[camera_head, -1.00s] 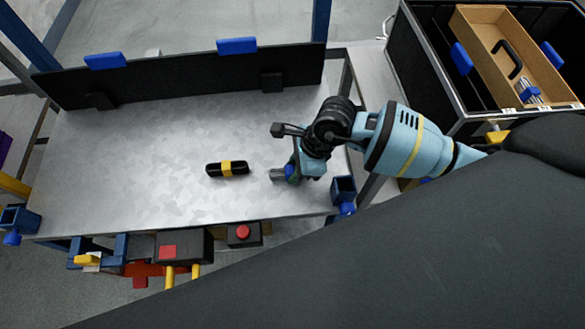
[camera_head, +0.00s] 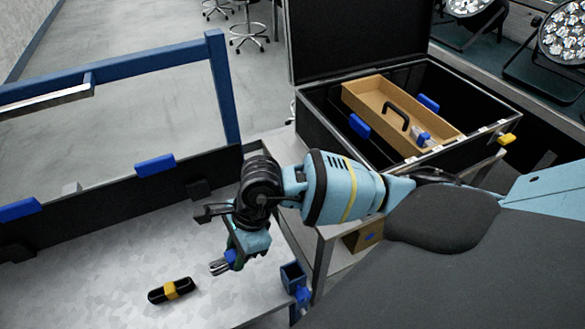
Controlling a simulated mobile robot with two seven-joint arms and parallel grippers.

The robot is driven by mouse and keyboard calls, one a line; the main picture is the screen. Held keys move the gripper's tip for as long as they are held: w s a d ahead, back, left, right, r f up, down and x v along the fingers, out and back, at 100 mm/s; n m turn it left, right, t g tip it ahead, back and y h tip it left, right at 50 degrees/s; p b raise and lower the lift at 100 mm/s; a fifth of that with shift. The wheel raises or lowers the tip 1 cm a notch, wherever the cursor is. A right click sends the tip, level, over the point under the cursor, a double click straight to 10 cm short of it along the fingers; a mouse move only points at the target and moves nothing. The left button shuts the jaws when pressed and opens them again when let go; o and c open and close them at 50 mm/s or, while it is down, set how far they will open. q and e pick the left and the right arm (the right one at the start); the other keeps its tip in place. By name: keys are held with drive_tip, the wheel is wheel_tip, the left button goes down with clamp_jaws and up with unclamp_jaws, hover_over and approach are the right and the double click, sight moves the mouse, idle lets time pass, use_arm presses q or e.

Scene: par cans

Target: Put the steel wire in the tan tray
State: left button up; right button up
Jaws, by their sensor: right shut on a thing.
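My right gripper (camera_head: 226,263) is over the right part of the grey worktable (camera_head: 225,299), pointing down. It is shut on a small silver bundle with a blue band, which looks like the steel wire (camera_head: 217,267). Part of the bundle is hidden by the gripper, and I cannot tell whether it touches the table. The tan tray (camera_head: 364,100) sits in the open black case at the upper right, away from the gripper. It has a black handle, and a similar silver-and-blue bundle (camera_head: 424,139) lies in its right end. My left gripper is not in view.
A black bundle with a yellow band (camera_head: 171,291) lies on the table left of the gripper. A black back panel (camera_head: 105,205) edges the table. A blue square cup (camera_head: 293,276) stands at the table's right edge. The case's raised lid (camera_head: 358,40) is behind the tray.

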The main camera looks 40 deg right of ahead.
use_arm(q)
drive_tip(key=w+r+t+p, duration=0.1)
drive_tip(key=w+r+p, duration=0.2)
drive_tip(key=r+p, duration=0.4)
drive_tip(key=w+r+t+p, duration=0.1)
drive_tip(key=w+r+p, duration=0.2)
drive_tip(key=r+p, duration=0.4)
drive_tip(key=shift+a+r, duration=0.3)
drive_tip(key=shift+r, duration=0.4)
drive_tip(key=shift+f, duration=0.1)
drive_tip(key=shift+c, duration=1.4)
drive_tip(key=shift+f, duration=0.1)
use_arm(e)
drive_tip(key=s+d+r+n+g+h, duration=0.4)
drive_tip(key=s+d+r+n, duration=0.3)
drive_tip(key=n, duration=1.3)
drive_tip(key=s+r+g, duration=0.1)
drive_tip(key=s+r, duration=0.3)
drive_tip(key=shift+s+r, duration=0.3)
drive_tip(key=shift+s, duration=0.1)
